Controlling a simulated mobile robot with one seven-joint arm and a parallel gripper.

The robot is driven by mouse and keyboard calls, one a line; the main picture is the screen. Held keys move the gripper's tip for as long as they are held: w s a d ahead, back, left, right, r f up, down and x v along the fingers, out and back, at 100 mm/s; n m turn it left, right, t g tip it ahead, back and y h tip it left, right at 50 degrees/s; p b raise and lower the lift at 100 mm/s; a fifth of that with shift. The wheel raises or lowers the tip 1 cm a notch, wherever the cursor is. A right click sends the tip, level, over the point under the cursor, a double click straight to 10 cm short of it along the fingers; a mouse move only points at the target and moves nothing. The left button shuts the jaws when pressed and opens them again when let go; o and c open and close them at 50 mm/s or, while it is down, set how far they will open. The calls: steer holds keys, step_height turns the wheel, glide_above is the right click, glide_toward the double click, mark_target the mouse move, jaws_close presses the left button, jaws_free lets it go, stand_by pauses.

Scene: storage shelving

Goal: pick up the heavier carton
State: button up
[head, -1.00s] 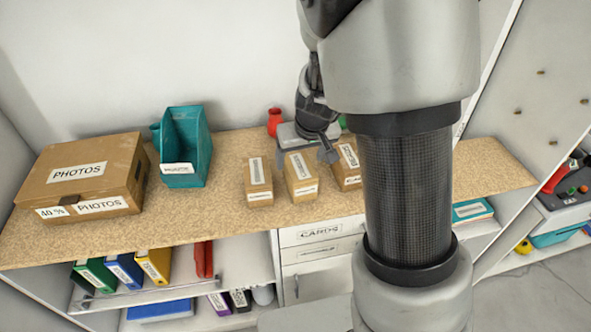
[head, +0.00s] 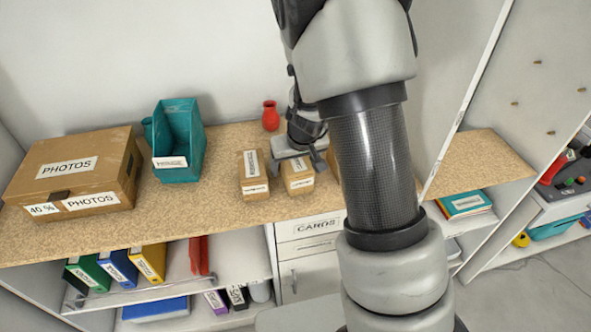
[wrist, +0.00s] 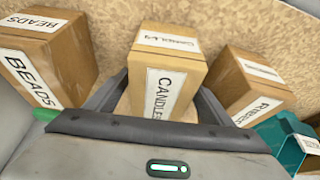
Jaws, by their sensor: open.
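Three brown cartons are in the wrist view: one labelled BEADS (wrist: 52,50) at left, one labelled CANDLES (wrist: 168,75) in the middle, and one at right whose label seems to begin RIBB (wrist: 250,85). My open gripper (wrist: 158,100) has its fingers on either side of the CANDLES carton; I cannot tell whether they touch it. In the head view my gripper (head: 297,160) is at the middle carton (head: 298,183), with another carton (head: 254,184) to its left. The third carton is mostly hidden behind my arm there. No weights can be read on the cartons.
The cartons stand on a speckled tan shelf top (head: 215,215). A teal bin (head: 180,145) and a large PHOTOS box (head: 75,170) stand to the left. A red vase (head: 270,116) is at the back. Drawers (head: 305,250) and several binders (head: 115,268) are below.

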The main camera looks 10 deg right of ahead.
steer(key=shift+f+b, duration=0.25)
steer(key=shift+b, duration=0.1)
stand_by(0.3)
steer(key=c, duration=1.7)
steer(key=shift+o, duration=0.2)
steer(key=shift+r+p, duration=0.6)
steer(key=shift+p, duration=0.05)
step_height(320, 180, up, 10)
steer(key=shift+f+p, duration=0.25)
steer(key=shift+p, duration=1)
